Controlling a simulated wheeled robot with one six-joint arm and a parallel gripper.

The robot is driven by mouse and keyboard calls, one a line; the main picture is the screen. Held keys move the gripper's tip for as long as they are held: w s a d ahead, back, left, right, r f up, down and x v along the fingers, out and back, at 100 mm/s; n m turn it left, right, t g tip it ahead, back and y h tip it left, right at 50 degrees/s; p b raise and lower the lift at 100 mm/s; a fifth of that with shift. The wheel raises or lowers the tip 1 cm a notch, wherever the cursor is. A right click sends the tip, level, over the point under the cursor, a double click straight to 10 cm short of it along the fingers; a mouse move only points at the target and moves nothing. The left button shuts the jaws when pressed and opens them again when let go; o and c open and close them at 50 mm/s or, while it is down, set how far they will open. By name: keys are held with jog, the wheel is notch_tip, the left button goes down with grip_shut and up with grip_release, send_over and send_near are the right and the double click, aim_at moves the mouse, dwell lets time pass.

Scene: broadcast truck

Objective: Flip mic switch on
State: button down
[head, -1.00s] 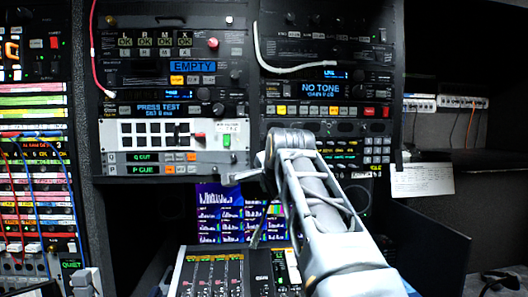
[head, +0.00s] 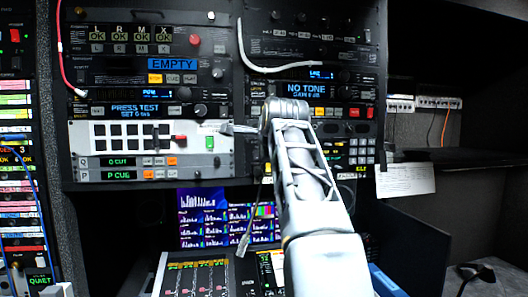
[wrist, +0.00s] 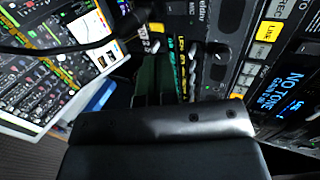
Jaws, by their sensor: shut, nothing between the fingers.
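My gripper (head: 214,127) is at the left end of the pale arm in the head view, in front of the right side of a white panel (head: 80,150). Its narrow tip looks shut and empty. I cannot read a mic label, so I cannot tell whether this lever is the mic switch. The tip looks apart from the lever, but depth is unclear. In the wrist view a black housing covers the lower middle.
Rack units with buttons surround the panel, including a NO TONE display (head: 306,89). A white cable (head: 285,70) hangs above my arm. Below are a screen (head: 200,222) and a mixing desk (head: 200,275). A paper sheet (head: 405,179) hangs at the right.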

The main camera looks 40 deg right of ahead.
aim_at(257, 160)
jog(key=p+x, duration=0.1)
jog(key=x, duration=0.3)
jog(key=p+x, duration=0.1)
jog(key=x, duration=0.3)
jog(key=r+p+x, duration=0.1)
jog(key=x, duration=0.3)
jog(key=shift+w+d+p, duration=0.15)
jog(key=shift+w+p, duration=0.2)
jog(key=shift+w, duration=0.1)
jog(key=shift+s+f, duration=0.1)
jog(key=shift+f, duration=0.05)
